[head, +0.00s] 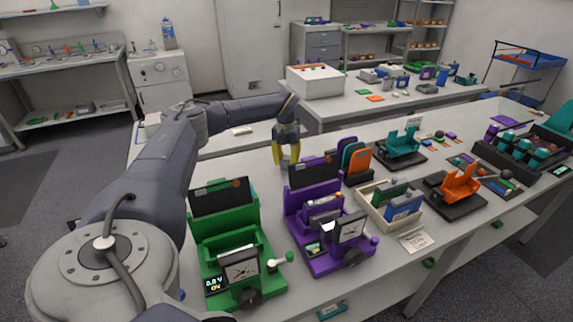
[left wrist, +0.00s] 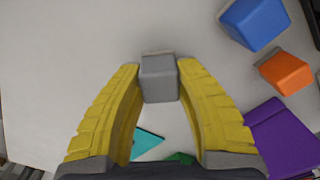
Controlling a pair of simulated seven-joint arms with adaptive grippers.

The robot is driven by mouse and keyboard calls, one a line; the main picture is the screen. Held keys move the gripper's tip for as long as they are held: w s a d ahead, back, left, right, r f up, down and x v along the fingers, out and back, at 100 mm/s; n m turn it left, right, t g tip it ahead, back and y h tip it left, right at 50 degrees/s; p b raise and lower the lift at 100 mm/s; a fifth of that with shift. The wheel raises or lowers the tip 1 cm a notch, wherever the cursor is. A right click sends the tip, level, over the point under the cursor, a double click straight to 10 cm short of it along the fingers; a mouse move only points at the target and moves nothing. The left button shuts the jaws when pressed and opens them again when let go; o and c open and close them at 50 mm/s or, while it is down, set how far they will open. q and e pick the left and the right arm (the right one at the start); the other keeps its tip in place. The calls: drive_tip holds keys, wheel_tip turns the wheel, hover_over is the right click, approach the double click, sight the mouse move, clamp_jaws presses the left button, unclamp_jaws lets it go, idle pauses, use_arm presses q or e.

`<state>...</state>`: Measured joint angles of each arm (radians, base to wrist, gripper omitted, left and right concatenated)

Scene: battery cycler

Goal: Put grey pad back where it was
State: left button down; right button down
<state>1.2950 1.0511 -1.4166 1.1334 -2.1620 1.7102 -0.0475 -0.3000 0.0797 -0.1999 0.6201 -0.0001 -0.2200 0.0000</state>
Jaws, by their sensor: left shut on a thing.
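My left gripper (head: 286,155) reaches over the table behind the purple cycler, its yellow fingers pointing down. In the left wrist view the two fingers (left wrist: 158,80) are closed on the small grey pad (left wrist: 160,86), held at their tips. The pad is a plain block with rounded edges, and pale table surface shows around it. In the head view the pad is small between the fingertips, and I cannot tell whether it touches the table. My right gripper is not in view.
The purple cycler (head: 309,205) and green cycler (head: 222,222) stand in front of the gripper. A dark rack with orange and teal pieces (head: 355,160) is to its right. A blue block (left wrist: 255,22) and an orange block (left wrist: 285,73) show in the wrist view. Bare table lies left of the gripper.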

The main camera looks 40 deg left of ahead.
sight(286, 158)
use_arm(q)
drive_tip(key=shift+f, duration=0.6)
drive_tip(key=shift+f, duration=0.15)
drive_tip(key=c, duration=1)
unclamp_jaws()
wheel_tip(286, 158, up, 12)
drive_tip(key=shift+s+a+r, duration=0.1)
drive_tip(key=shift+a+r, duration=0.05)
